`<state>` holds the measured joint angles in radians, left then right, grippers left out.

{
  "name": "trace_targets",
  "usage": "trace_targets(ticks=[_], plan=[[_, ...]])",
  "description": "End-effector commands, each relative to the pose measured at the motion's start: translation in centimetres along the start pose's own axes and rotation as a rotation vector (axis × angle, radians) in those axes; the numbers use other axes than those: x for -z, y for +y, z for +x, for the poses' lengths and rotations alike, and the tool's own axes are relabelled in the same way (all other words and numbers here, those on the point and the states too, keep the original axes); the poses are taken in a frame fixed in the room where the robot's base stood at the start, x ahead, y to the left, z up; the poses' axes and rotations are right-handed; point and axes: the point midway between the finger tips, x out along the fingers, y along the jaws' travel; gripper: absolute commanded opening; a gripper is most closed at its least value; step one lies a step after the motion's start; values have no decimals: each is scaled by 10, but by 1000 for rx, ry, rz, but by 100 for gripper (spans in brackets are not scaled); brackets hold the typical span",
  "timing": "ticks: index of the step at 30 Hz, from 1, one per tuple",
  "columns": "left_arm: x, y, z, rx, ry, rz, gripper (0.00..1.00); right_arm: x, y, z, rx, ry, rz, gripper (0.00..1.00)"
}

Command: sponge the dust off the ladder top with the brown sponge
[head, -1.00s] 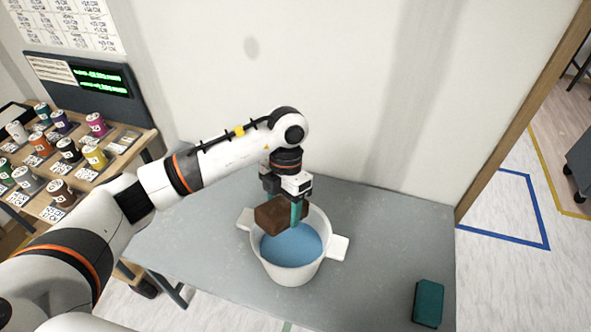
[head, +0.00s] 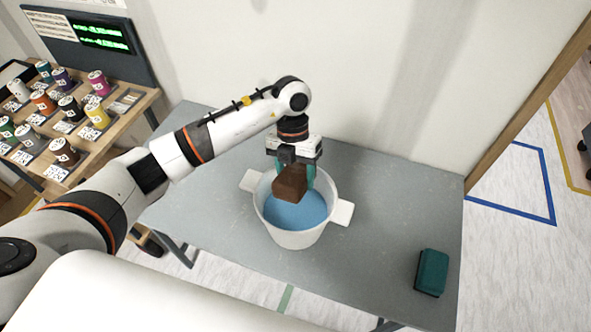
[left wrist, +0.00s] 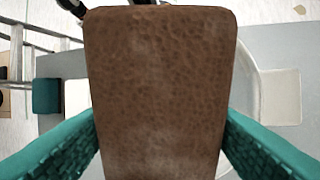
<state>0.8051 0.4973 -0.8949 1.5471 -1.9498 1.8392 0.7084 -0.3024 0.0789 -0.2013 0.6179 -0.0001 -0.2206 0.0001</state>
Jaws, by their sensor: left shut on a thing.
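The brown sponge (head: 290,182) is held between the teal fingers of my left gripper (head: 296,176), which is shut on it. The sponge is over the white bucket (head: 266,222), above the blue liquid (head: 296,211); I cannot tell whether it touches the liquid. In the left wrist view the sponge (left wrist: 160,90) fills the middle, with a finger at each lower side. Metal rails that look like the ladder (left wrist: 24,55) show at the left edge of that view. The ladder top and its dust cannot be made out. My right gripper is not in view.
The bucket stands on a grey table (head: 390,210) against a pale wall. A teal block (head: 432,272) lies near the table's right edge. A rack of several coloured spools (head: 70,108) stands at the left. The table right of the bucket is mostly clear.

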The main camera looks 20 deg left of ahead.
Motion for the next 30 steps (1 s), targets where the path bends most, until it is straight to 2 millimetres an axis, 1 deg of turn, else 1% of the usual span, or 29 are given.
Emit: trace_targets(ticks=[1,18,23,30], plan=[[3,-2,11,0,0,0,36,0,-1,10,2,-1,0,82],[19,-13,73,-1,1,0,36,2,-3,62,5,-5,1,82],[21,-14,81,-1,1,0,36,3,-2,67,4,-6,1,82],[21,-14,81,-1,1,1,36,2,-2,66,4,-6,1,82]])
